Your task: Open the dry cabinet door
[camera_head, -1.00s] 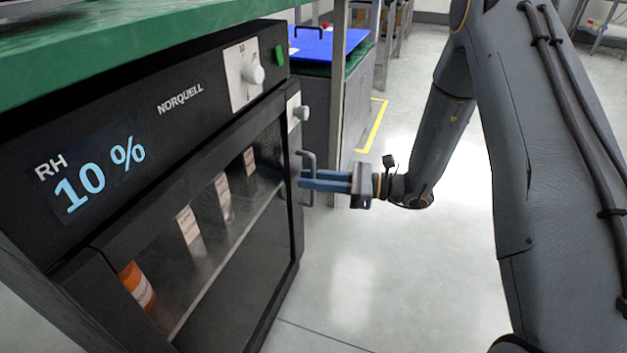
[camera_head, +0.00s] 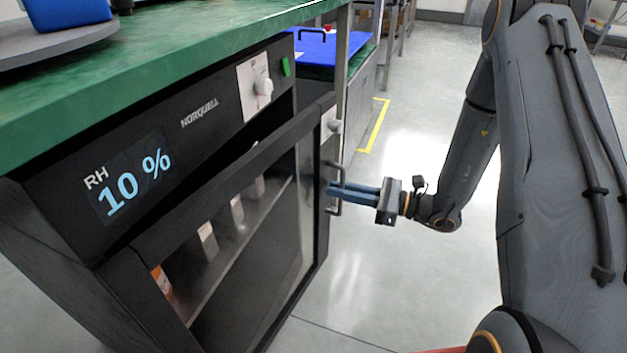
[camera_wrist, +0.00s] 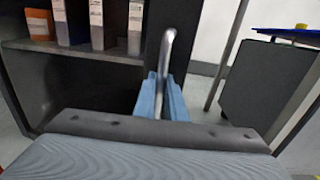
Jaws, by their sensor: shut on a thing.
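The dry cabinet (camera_head: 60,190) is black with a lit panel reading RH 10 %. Its glass door (camera_head: 312,215) is ajar, with the handle side standing out from the cabinet front and a dark gap above its top edge. The door handle (camera_head: 337,208) is a grey bar on the door's right edge. My gripper (camera_head: 335,189) is shut on this handle with its blue fingers. In the wrist view the fingers (camera_wrist: 162,98) sit on both sides of the upright handle bar (camera_wrist: 166,50).
An orange container (camera_wrist: 40,24) and several white-labelled packages (camera_wrist: 97,22) stand on the cabinet shelf. A green worktop (camera_head: 190,40) lies above the cabinet. A bench with a blue mat (camera_head: 325,48) stands behind. The floor (camera_head: 380,270) to the right is clear.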

